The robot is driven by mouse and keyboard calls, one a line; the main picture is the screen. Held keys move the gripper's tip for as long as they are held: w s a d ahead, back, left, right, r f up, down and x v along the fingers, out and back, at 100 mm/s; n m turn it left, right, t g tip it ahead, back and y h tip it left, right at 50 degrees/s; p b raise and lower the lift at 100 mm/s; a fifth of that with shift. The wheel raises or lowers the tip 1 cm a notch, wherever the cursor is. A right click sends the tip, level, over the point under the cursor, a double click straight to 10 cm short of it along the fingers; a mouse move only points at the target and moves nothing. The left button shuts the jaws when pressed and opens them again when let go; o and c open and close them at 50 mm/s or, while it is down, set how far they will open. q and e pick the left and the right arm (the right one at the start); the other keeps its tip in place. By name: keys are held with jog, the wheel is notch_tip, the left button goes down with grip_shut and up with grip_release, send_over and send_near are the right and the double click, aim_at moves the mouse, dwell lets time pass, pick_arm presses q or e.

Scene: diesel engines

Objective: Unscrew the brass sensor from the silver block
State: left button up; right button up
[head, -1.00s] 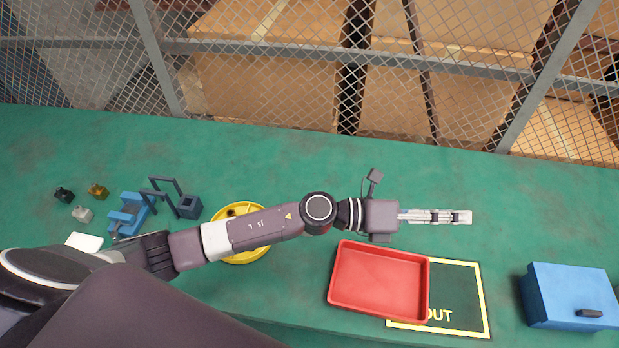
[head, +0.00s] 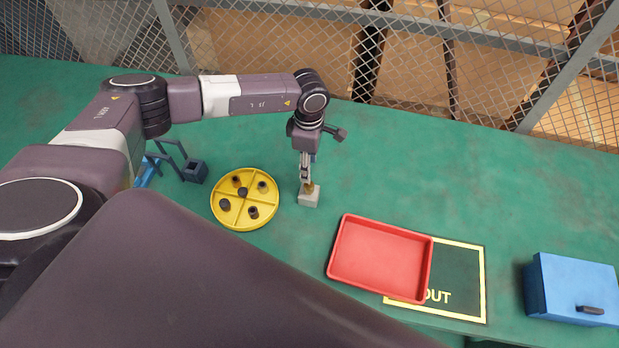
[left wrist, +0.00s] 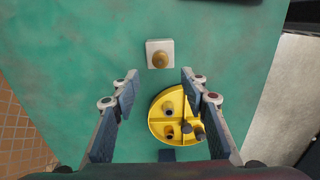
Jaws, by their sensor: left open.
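The silver block (head: 309,200) stands on the green bench right of the yellow dish, with the brass sensor (head: 309,187) upright on top. In the left wrist view, the block (left wrist: 150,45) and the round brass sensor (left wrist: 160,60) appear from above, ahead of the fingertips. My left gripper (head: 306,178) points down at the sensor in the head view and hides part of it. Its two fingers (left wrist: 158,85) are spread open with nothing between them; contact with the sensor cannot be told. My right gripper is not in view.
The yellow divided dish (head: 234,217) holds several dark parts. A red tray (head: 340,272) partly covers the mat marked OUT (head: 463,290). A blue box (head: 568,285) stands at the right, and a dark blue frame (head: 170,160) at the left. Mesh fencing (head: 290,60) runs behind the bench.

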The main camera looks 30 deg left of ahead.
aim_at(309, 188)
pick_arm(q)
notch_tip(309, 188, down, 10)
jog(key=b, duration=0.5)
jog(key=shift+d+r+b, duration=0.1)
jog(key=shift+b, duration=0.25)
jog(key=shift+r, duration=0.25)
jog(key=shift+f, duration=0.1)
jog(key=shift+c, duration=0.6)
grip_shut()
